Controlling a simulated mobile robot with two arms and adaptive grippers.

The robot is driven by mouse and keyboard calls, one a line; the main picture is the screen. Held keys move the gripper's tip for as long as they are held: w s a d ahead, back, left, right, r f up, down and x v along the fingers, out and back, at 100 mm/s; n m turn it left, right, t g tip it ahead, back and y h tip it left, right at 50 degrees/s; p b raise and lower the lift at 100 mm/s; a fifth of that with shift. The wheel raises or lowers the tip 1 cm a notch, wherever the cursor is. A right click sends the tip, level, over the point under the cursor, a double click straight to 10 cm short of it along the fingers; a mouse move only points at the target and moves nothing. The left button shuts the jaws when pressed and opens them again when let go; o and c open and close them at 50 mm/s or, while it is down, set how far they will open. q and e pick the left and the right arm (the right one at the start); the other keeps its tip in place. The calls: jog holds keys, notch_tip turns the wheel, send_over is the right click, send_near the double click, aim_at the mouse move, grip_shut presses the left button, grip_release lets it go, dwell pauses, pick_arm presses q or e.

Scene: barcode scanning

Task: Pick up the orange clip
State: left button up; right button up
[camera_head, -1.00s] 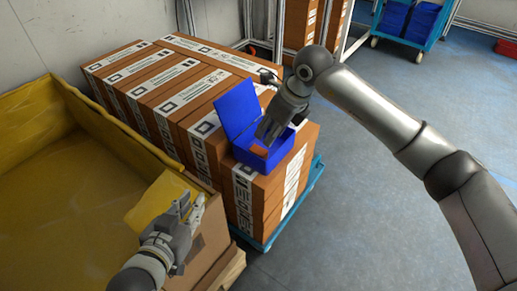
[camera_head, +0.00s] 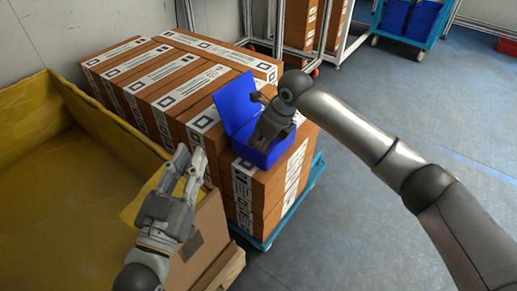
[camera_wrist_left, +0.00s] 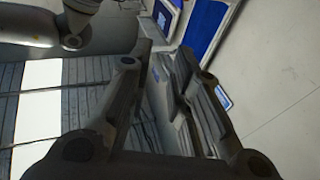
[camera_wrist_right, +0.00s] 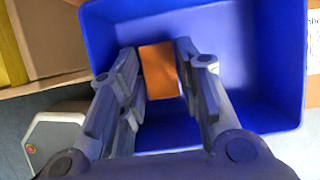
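The orange clip (camera_wrist_right: 159,72) lies in the open blue box (camera_wrist_right: 255,70), and in the right wrist view it shows between my right gripper's fingers. My right gripper (camera_wrist_right: 160,85) is open and points down into the box; I cannot tell that either finger touches the clip. In the head view the blue box (camera_head: 236,103) sits on the stacked cartons with its lid raised, and my right gripper (camera_head: 268,138) hides the clip. My left gripper (camera_head: 186,162) is open and empty, left of the box near the yellow bin. Its fingers also show in the left wrist view (camera_wrist_left: 160,75).
A large yellow bin (camera_head: 60,150) stands on the left. Long brown cartons (camera_head: 150,75) with white labels are stacked on a blue cart (camera_head: 262,242). A blue trolley (camera_head: 410,25) stands at the back right. The floor (camera_head: 440,110) on the right is clear.

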jog(key=shift+f, duration=0.2)
jog(key=c, duration=0.4)
jog(key=shift+r, duration=0.1)
